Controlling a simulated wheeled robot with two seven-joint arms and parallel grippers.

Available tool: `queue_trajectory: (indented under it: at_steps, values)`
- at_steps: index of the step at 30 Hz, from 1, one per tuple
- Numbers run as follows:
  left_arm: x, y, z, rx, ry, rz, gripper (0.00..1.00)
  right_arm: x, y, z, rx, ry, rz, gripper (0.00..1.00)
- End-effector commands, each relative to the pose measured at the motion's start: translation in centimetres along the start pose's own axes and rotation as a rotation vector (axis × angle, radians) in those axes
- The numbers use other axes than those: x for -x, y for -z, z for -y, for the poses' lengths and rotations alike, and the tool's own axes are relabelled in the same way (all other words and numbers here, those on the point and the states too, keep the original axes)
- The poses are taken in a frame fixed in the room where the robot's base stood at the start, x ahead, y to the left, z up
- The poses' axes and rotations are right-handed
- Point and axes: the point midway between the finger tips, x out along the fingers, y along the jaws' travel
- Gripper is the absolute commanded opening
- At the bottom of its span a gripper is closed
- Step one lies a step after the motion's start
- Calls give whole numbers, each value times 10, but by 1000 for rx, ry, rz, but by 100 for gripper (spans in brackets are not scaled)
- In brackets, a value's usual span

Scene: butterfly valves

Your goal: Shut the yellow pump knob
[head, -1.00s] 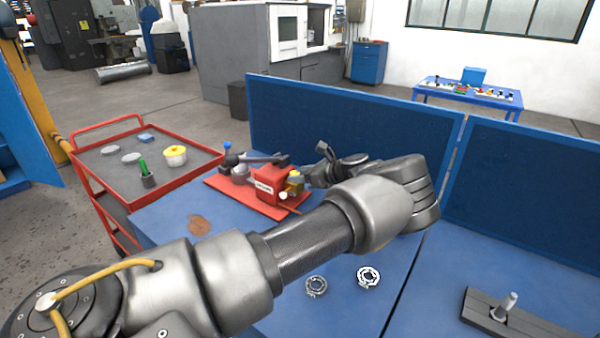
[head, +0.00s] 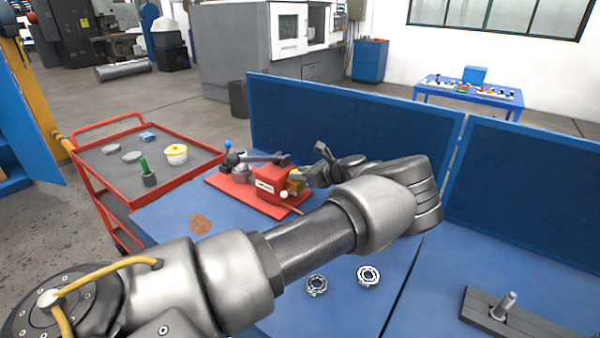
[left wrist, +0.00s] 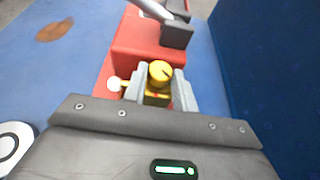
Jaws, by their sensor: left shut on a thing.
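The red pump (head: 268,188) stands on a red base plate on the blue table, with a dark lever on top. Its yellow knob (left wrist: 160,74) shows in the left wrist view, on the near end of the red body. My left gripper (left wrist: 160,88) has one finger on each side of the knob and is shut on it. In the head view the gripper (head: 302,178) reaches the pump's right end, and its fingers largely hide the knob. My right gripper is not in view.
Two metal rings (head: 368,276) lie on the table below my left forearm. A dark block with a metal pin (head: 508,306) is at the lower right. Blue panels (head: 345,130) stand behind the table. A red cart (head: 112,168) stands at the left.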

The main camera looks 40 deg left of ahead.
Motion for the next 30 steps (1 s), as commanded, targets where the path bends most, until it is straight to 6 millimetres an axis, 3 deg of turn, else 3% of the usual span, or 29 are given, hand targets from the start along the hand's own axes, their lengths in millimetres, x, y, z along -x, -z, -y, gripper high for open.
queue_trajectory:
  at_steps: [5,18,30]
  values:
    - [4,-2,-4,-45,95,-1,5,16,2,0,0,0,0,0]
    - [2,-4,-14,-188,432,-5,5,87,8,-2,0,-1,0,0]
    - [-4,0,-18,-269,638,-7,5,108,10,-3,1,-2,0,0]
